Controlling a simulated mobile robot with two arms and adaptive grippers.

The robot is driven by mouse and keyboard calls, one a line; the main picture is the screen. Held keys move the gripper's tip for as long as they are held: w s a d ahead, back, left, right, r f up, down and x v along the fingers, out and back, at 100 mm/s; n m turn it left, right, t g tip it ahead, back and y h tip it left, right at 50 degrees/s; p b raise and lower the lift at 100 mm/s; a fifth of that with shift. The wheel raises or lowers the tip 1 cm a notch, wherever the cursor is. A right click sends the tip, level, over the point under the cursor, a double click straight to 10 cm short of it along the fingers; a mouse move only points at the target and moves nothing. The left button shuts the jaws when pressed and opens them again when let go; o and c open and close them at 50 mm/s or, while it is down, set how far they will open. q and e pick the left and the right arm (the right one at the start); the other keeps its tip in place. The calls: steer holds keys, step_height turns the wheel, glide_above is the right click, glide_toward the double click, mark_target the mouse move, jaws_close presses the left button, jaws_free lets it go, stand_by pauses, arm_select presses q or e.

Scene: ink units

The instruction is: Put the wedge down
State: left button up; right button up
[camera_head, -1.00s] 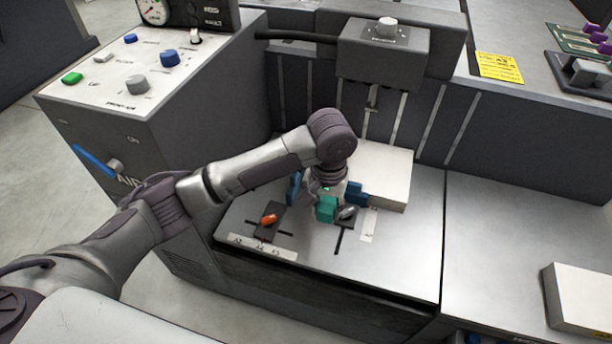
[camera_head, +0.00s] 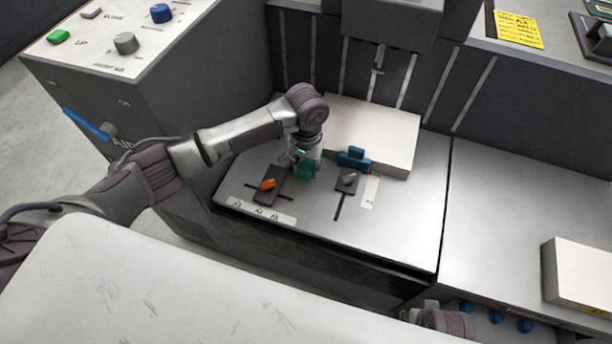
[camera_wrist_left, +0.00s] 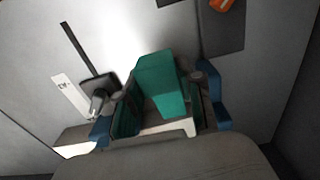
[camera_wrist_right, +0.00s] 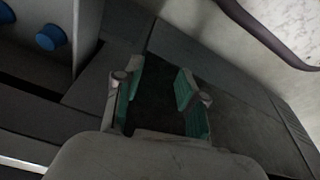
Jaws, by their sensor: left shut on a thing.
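The wedge is a teal block (camera_wrist_left: 160,85) between the fingers of my left gripper (camera_wrist_left: 160,108) in the left wrist view. The gripper is shut on it. In the head view the wedge (camera_head: 305,171) is partly hidden under my left gripper (camera_head: 303,158), over the metal plate (camera_head: 398,225) between the orange lever and the grey lever. I cannot tell whether the wedge touches the plate. My right gripper (camera_wrist_right: 157,95) is open and empty in the right wrist view, over a dark surface.
An orange lever (camera_head: 267,184) on a dark block stands left of the wedge. A grey lever (camera_head: 348,178) on a dark slider stands right. The plate's front right is clear.

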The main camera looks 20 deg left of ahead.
arm_select(q)
step_height(320, 180, down, 4)
steer(key=shift+r+b, duration=0.1)
steer(key=shift+b, duration=0.55)
arm_select(e)
steer(key=r, duration=0.5)
steer(key=shift+w, duration=0.2)
arm_select(q)
steer(key=shift+f, duration=0.25)
arm_select(e)
steer(key=shift+f, duration=0.15)
arm_select(q)
steer(key=o, duration=1.2)
steer(key=shift+r, duration=0.1)
arm_select(e)
steer(key=shift+f, duration=0.1)
